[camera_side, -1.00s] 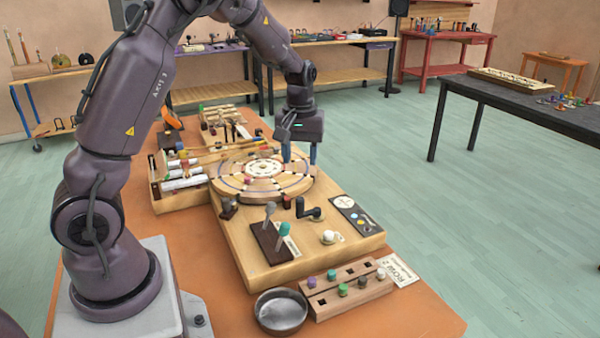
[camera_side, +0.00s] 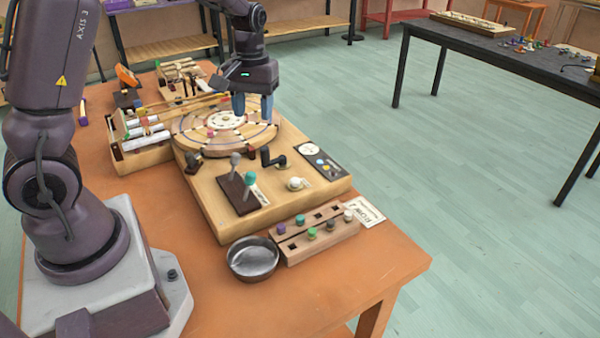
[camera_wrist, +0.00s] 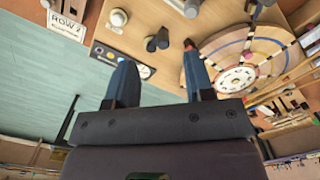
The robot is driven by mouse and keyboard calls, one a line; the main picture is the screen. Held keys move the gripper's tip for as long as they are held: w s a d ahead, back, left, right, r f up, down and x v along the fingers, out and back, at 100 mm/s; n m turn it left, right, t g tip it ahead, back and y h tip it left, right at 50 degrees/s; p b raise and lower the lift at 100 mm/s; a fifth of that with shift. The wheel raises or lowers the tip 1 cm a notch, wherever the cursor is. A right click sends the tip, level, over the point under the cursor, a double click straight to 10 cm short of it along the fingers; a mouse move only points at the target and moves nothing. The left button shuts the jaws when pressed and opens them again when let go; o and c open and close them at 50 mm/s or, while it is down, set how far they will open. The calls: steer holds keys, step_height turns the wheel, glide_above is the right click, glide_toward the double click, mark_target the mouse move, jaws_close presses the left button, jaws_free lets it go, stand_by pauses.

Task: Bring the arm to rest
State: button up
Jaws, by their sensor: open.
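My gripper (camera_side: 252,106) is open and empty, with its two blue fingers apart. In the side view it hangs over the right part of the round wooden disc (camera_side: 190,143), which is marked with rings and small pegs. In the wrist view the fingers of my gripper (camera_wrist: 158,75) point toward the wooden board, and the disc (camera_wrist: 228,50) lies to their right. The fingers hide a part of the disc in the side view. I cannot tell the exact height of the fingertips above the board.
The wooden board (camera_side: 222,212) carries levers, a black crank (camera_side: 272,158) and a dark panel (camera_side: 322,166). A peg block (camera_side: 318,236) and a metal bowl (camera_side: 252,260) sit in front on the orange table (camera_side: 385,255). A dark table (camera_side: 480,50) stands apart at right.

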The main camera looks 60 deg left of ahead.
steer(key=s+d+r+m+t, duration=0.6)
steer(key=s+d+r+m, duration=0.3)
steer(key=s+d+r, duration=0.4)
steer(key=shift+s+d+r, duration=0.2)
steer(key=shift+s+d, duration=0.65)
steer(key=shift+s, duration=0.05)
stand_by(0.6)
